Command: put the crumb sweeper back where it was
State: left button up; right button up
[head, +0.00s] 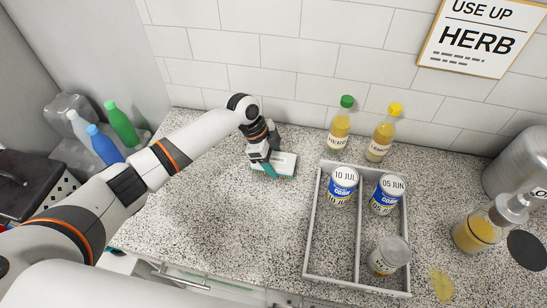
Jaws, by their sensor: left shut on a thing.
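The crumb sweeper (286,164), a small white and teal block, is on or just above the speckled counter, left of the grey divided tray. My left gripper (266,160) reaches down over its left part and is shut on it. The gripper hides part of the sweeper, and I cannot tell whether its underside touches the counter. My right gripper is not in view.
The grey tray (309,240) holds cans dated 10 JUL (342,183) and 05 JUN (387,194) at the back and another can (390,256) at front right. Two bottles (338,130) stand behind. A yellow patch (442,285) lies right. Counter left of the tray is clear.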

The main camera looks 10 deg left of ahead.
pick_arm(q)
jog(key=shift+f, duration=0.1)
jog(key=o, duration=0.9)
jog(key=shift+o, duration=0.2)
jog(key=shift+a+r, duration=0.1)
jog(key=shift+r, duration=0.3)
jog(key=b+v, duration=0.2)
jog(key=v, duration=0.9)
jog(key=shift+r, duration=0.2)
jog(key=shift+a, duration=0.15)
